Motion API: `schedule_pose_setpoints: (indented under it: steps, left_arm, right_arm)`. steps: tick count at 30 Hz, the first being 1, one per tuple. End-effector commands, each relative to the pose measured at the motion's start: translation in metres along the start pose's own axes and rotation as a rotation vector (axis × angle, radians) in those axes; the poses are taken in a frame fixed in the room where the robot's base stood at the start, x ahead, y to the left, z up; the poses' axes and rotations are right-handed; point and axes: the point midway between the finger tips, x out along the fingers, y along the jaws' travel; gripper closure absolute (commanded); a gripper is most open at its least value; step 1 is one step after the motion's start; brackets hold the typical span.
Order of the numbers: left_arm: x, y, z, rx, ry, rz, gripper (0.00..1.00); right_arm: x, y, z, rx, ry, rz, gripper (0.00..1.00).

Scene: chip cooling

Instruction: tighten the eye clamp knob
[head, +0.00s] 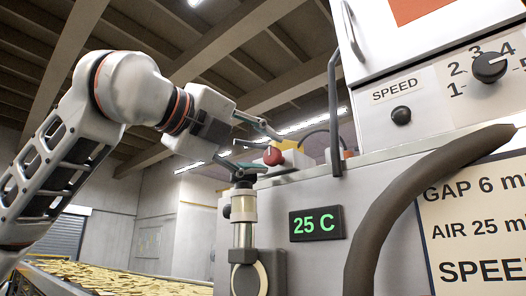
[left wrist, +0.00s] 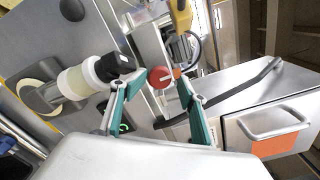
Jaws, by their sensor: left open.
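The eye clamp knob (head: 273,156) is a red round knob above the top edge of the grey cabinet. In the left wrist view the red knob (left wrist: 160,77) carries a white line across its face. My left gripper (head: 268,151) is open, its two teal fingers pointing toward the knob. In the left wrist view the fingertips of the left gripper (left wrist: 160,82) lie on either side of the knob, with gaps showing. I cannot tell how far the fingertips are from it in depth. My right gripper is not in view.
A clear cylinder with a black cap (head: 243,208) stands on the cabinet front (head: 300,190), close below the left gripper. A green "25 C" display (head: 317,224) is beside it. A dark upright bar (head: 334,115) and a thick dark hose (head: 400,200) are to the right. A chip-covered conveyor (head: 110,280) lies lower left.

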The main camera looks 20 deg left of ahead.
Motion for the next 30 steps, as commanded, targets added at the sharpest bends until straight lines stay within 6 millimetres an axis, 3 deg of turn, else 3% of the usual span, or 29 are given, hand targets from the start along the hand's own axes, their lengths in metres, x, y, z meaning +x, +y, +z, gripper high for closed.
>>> schedule_pose_setpoints:
  steps: [9,15,30]
  left_arm:
    - [-0.047,-0.001,0.001,0.002,-0.003,-0.003,0.57]
    - [-0.068,-0.001,0.001,0.002,-0.002,-0.003,0.57]
    - [-0.074,-0.001,0.0,0.001,-0.002,-0.003,0.57]
  right_arm:
    - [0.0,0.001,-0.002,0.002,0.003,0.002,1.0]
    - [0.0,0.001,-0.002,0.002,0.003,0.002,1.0]
    - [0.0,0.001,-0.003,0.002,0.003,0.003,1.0]
